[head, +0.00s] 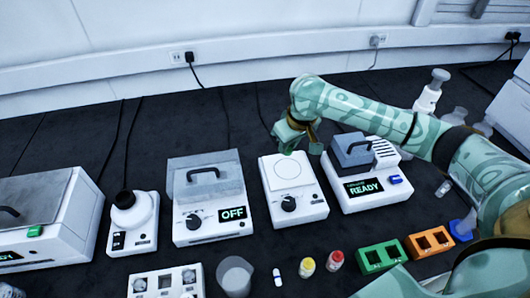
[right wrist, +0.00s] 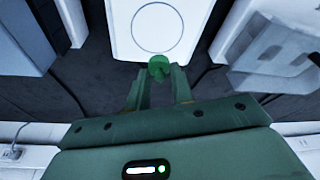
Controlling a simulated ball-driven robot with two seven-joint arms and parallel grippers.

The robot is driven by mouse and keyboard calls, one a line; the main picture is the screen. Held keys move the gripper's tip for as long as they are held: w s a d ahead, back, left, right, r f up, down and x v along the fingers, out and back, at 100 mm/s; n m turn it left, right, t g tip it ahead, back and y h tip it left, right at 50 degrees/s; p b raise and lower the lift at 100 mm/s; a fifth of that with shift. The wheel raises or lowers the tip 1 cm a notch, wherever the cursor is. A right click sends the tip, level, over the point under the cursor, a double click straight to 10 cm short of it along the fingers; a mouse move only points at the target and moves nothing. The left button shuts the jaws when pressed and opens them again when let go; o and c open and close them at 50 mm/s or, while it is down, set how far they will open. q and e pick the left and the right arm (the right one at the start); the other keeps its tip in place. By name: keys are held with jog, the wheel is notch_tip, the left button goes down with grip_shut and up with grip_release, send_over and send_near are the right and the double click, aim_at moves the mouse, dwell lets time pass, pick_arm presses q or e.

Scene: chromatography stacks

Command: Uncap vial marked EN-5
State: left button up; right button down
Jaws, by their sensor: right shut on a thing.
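My right gripper (head: 289,140) is over the back edge of the white device with a round plate (head: 292,177). In the right wrist view its fingers (right wrist: 160,84) are shut on a small round green thing (right wrist: 159,66), which looks like a cap; no vial body shows below it. A yellow-capped vial (head: 306,266) and a red-capped vial (head: 336,259) stand at the front of the bench. A small white and blue vial-like piece (head: 277,276) is left of them. No EN-5 mark can be read. My left gripper is not in view.
A device reading OFF (head: 208,200) is left of the plate device, and one reading READY (head: 366,178) is right of it. Green (head: 380,256) and orange (head: 429,242) racks stand at front right. A beaker (head: 235,277) is at the front.

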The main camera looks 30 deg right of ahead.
jog(key=w+f+b, duration=0.2)
jog(key=w, duration=0.1)
jog(key=w+f+b, duration=0.2)
jog(key=w+f, duration=0.1)
jog(key=w+a+f+b, duration=0.1)
jog(key=w+f+b, duration=0.2)
jog(key=shift+w+a, duration=0.1)
jog(key=shift+w, duration=0.2)
jog(key=shift+w+f+b, duration=0.1)
jog(key=shift+b, duration=0.2)
jog(key=b+x, duration=0.1)
jog(key=x, duration=0.1)
jog(key=b+x, duration=0.1)
jog(key=shift+f, duration=0.45)
jog(key=shift+r, duration=0.25)
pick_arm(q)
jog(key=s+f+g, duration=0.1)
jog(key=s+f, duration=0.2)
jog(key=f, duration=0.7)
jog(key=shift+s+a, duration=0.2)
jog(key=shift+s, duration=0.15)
pick_arm(e)
jog(key=shift+f, duration=0.1)
jog(key=c, duration=1.2)
grip_release()
jog(key=shift+f, duration=0.1)
